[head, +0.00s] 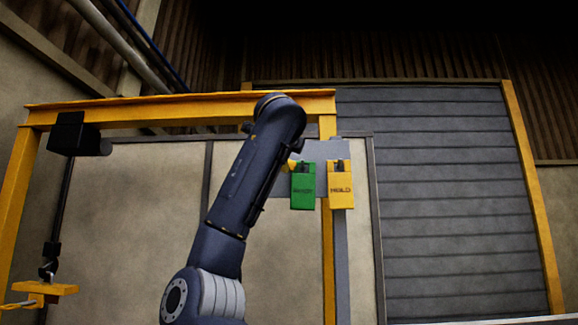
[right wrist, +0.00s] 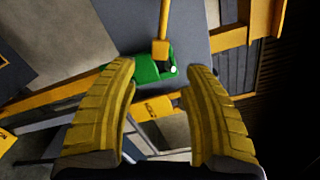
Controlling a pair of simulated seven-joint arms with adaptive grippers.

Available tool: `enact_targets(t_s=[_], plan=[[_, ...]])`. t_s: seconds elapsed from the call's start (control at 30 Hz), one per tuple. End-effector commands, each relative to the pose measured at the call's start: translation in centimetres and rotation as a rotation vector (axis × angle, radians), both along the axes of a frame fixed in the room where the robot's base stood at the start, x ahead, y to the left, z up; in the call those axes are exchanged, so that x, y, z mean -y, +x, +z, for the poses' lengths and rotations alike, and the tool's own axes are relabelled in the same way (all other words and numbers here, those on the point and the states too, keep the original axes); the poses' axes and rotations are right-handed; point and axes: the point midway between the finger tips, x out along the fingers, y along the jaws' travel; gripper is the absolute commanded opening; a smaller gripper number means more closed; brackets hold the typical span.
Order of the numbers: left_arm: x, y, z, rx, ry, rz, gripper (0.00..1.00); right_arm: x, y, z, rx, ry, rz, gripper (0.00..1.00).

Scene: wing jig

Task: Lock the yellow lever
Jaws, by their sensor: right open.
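In the right wrist view, my right gripper (right wrist: 160,100) is open, its two yellow ribbed fingers apart with nothing between their tips. Beyond the tips is a green box (right wrist: 147,70). A yellow lever (right wrist: 164,25) comes down from the top edge and ends in a block over the green box. The fingers are apart from the lever as far as I can see. In the head view, the green box (head: 303,191) hangs beside a yellow box (head: 340,188) with dark lettering. My arm rises in front and hides the right gripper there. My left gripper is not in view.
A grey plate (head: 322,150) backs the boxes on a yellow frame (head: 180,108). A black block (head: 70,133) hangs at the frame's left, above a small yellow piece (head: 45,289) at lower left. A grey shutter (head: 440,190) stands behind on the right.

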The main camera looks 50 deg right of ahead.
Motion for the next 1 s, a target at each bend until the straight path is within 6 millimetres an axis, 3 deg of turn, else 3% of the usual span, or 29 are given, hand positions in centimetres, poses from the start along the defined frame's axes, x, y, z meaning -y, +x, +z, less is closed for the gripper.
enact_targets(t_s=[0.2, 0.5, 1.0], plan=[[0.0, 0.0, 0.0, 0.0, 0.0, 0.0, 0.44, 3.4, 2.4, -0.1, -0.004, 0.001, -0.002, 0.49], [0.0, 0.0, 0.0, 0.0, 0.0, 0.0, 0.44, 6.9, 4.9, 0.0, -0.002, 0.002, -0.001, 0.49], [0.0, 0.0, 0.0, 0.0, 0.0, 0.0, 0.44, 8.7, 6.3, 0.0, 0.001, 0.001, 0.0, 0.49]])
